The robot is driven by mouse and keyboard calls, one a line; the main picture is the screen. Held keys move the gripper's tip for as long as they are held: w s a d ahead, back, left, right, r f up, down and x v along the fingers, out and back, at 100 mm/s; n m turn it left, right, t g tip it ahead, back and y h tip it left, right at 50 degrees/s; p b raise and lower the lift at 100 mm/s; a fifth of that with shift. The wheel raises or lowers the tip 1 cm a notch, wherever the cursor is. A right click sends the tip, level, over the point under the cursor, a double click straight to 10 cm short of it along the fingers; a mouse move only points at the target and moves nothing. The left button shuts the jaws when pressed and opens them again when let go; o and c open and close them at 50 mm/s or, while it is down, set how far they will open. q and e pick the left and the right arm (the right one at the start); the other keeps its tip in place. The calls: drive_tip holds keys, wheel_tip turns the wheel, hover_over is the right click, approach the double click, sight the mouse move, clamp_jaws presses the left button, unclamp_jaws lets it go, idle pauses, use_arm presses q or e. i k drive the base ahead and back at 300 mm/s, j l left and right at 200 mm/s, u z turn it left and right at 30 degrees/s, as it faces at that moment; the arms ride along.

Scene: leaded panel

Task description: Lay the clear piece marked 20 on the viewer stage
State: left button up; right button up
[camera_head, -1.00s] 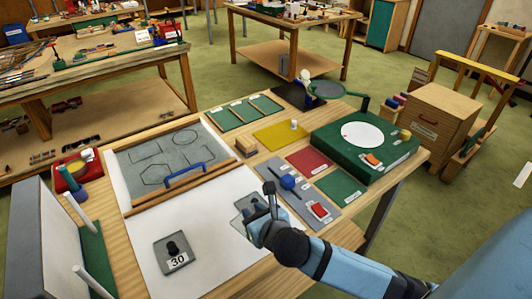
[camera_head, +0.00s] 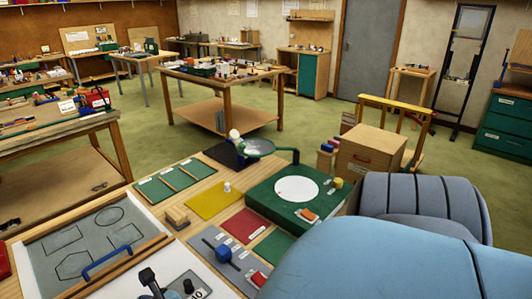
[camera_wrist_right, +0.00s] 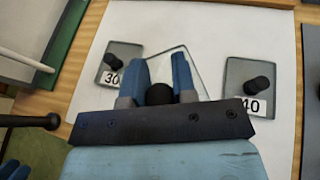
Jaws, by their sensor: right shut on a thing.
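In the right wrist view, my right gripper (camera_wrist_right: 159,80) is shut on the black knob of a clear piece (camera_wrist_right: 200,68). The piece lies or hangs over the white sheet, and its mark is hidden. I cannot tell its height above the sheet. The pieces marked 30 (camera_wrist_right: 119,57) and 40 (camera_wrist_right: 249,77) rest on either side. The viewer is a green box (camera_head: 262,206) with a round white stage (camera_head: 297,189), right of centre in the head view. My right arm covers the head view's lower right.
A magnifier lens (camera_head: 260,147) on a green arm stands behind the viewer. A grey mat with a blue knob (camera_head: 223,253) and red block (camera_head: 259,279) lies in front. Yellow (camera_head: 213,201) and red (camera_head: 245,226) mats lie left of the viewer. The stage looks clear.

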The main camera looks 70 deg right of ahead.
sight(297, 188)
drive_tip(key=k+l+u, duration=0.1)
drive_tip(key=l, duration=0.25)
drive_tip(key=l+u, duration=0.1)
drive_tip(key=l, duration=0.25)
drive_tip(key=k+l+u, duration=0.1)
drive_tip(key=l, duration=0.25)
drive_tip(key=k+l+u, duration=0.1)
drive_tip(key=l, duration=0.25)
drive_tip(key=k+l, duration=0.35)
drive_tip(key=l, duration=0.25)
drive_tip(key=k+l, duration=0.1)
drive_tip(key=l, duration=0.25)
drive_tip(key=k+l, duration=0.15)
drive_tip(key=l, duration=0.25)
drive_tip(key=k+l+u, duration=0.1)
drive_tip(key=l, duration=0.25)
drive_tip(key=k+l, duration=0.15)
drive_tip(key=l, duration=0.25)
drive_tip(key=k+l, duration=0.15)
drive_tip(key=l, duration=0.2)
drive_tip(key=k+l, duration=0.15)
drive_tip(key=l, duration=0.25)
drive_tip(key=u, duration=0.05)
